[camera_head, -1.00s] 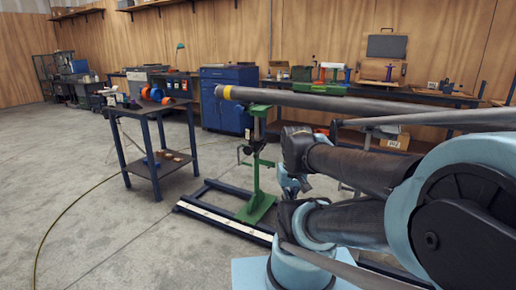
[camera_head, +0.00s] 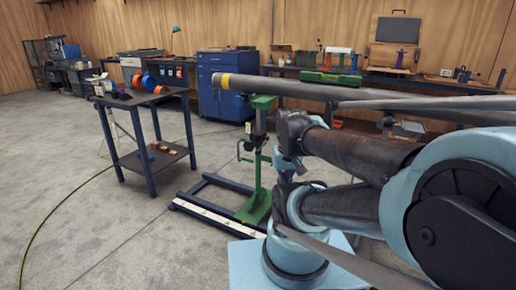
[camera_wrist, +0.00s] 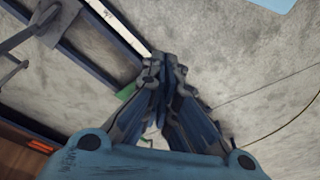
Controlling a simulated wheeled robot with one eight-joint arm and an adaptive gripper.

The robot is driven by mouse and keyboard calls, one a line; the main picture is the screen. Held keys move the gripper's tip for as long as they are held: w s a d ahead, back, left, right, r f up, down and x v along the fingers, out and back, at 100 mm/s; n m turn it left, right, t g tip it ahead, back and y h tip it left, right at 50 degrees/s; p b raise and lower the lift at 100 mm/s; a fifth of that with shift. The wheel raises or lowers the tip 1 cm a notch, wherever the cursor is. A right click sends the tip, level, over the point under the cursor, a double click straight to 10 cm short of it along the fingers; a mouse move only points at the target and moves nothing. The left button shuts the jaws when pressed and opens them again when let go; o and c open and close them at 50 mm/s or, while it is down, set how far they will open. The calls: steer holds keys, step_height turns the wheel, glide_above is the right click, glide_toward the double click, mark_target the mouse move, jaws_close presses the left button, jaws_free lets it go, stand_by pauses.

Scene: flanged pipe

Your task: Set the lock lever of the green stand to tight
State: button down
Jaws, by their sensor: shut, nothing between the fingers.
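The green stand (camera_head: 260,150) stands on the floor left of my arm, holding up the long grey pipe (camera_head: 300,90) near its yellow-banded end. A thin handle (camera_head: 240,152) sticks out on the stand's left side; I cannot tell whether it is the lock lever or how it is set. My gripper (camera_head: 286,165) is right of the stand and apart from it, partly hidden by my arm. In the wrist view, my gripper (camera_wrist: 160,65) has its fingers together and empty, pointing at the floor. A small green part (camera_wrist: 126,92) shows left of the fingers.
A blue floor rail frame (camera_head: 205,208) with a white strip lies at the stand's base. A dark two-level table (camera_head: 130,97) stands to the left. A blue cabinet (camera_head: 222,85) and a long workbench (camera_head: 440,88) line the back wall. The left floor is open.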

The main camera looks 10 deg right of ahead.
steer(key=w+d+r+m+t+h, duration=0.15)
steer(key=w+r, duration=0.35)
steer(key=w, duration=0.6)
steer(key=m+t+h, duration=0.2)
steer(key=m+t, duration=0.1)
steer(key=m, duration=0.4)
glide_above(258, 152)
steer(key=f, duration=1.6)
steer(key=shift+w+d, duration=0.15)
steer(key=shift+d, duration=0.2)
steer(key=shift+a+f, duration=0.2)
steer(key=shift+f, duration=0.55)
